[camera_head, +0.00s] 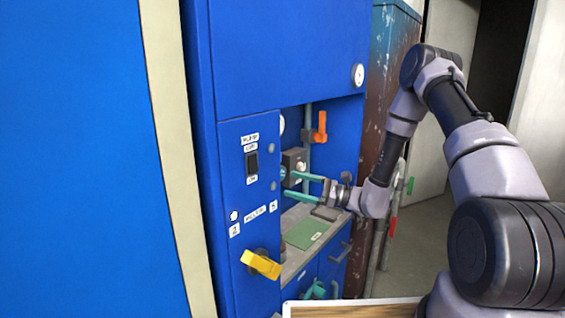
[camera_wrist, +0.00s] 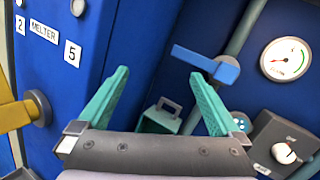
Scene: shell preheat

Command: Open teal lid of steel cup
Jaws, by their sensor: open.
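My gripper (camera_head: 288,183) is open, its two teal fingers apart and pointing left into the recess of the blue cabinet. It also shows in the wrist view (camera_wrist: 158,75), with nothing between its fingertips. A small teal-green piece with a grey handle (camera_wrist: 163,116) lies beyond and between the fingers in the wrist view. A teal disc with dots (camera_wrist: 240,122) shows right of the right finger, beside a grey box with a knob. I cannot tell whether either is the lid. I cannot clearly make out a steel cup in either view.
A blue panel (camera_head: 245,190) with a yellow handle (camera_head: 261,264) stands left of the gripper. An orange valve handle (camera_head: 320,127) is above it. A blue lever (camera_wrist: 205,62), a gauge (camera_wrist: 285,59) and the grey box (camera_wrist: 285,140) crowd the wrist view. A green mat (camera_head: 304,233) lies below.

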